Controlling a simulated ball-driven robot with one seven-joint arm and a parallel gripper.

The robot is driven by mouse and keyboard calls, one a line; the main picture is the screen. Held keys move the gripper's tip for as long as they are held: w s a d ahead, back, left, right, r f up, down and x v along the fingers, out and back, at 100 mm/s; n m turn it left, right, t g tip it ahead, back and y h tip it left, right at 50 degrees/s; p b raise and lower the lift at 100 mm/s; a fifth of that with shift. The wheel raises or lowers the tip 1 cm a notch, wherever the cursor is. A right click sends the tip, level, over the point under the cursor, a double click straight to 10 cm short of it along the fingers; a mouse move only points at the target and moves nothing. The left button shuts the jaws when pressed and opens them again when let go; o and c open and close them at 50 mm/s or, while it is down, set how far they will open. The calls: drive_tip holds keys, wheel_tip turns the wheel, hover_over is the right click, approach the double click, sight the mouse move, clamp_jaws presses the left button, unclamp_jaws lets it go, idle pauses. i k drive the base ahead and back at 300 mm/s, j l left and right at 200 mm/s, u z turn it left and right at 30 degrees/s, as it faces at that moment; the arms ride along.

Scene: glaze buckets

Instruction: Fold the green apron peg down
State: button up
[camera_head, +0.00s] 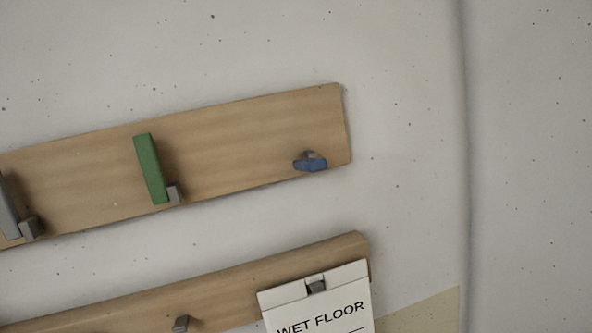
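The green apron peg (151,169) is on the upper wooden board (240,135), left of the picture's middle. It is a flat green bar standing up along the board, leaning slightly to the left at its top. A small grey bracket (175,192) sits at its lower right end. My gripper does not show in this view, so nothing touches the peg here.
A blue peg (310,163) sticks out low on the board's right end. A grey peg (9,208) stands at the left edge. Below, a second board (225,292) carries a small grey hook (181,324) and a "WET FLOOR" sign (330,299). The wall above is clear.

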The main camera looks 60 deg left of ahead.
sight(143, 143)
drive_tip(key=u, duration=1.1)
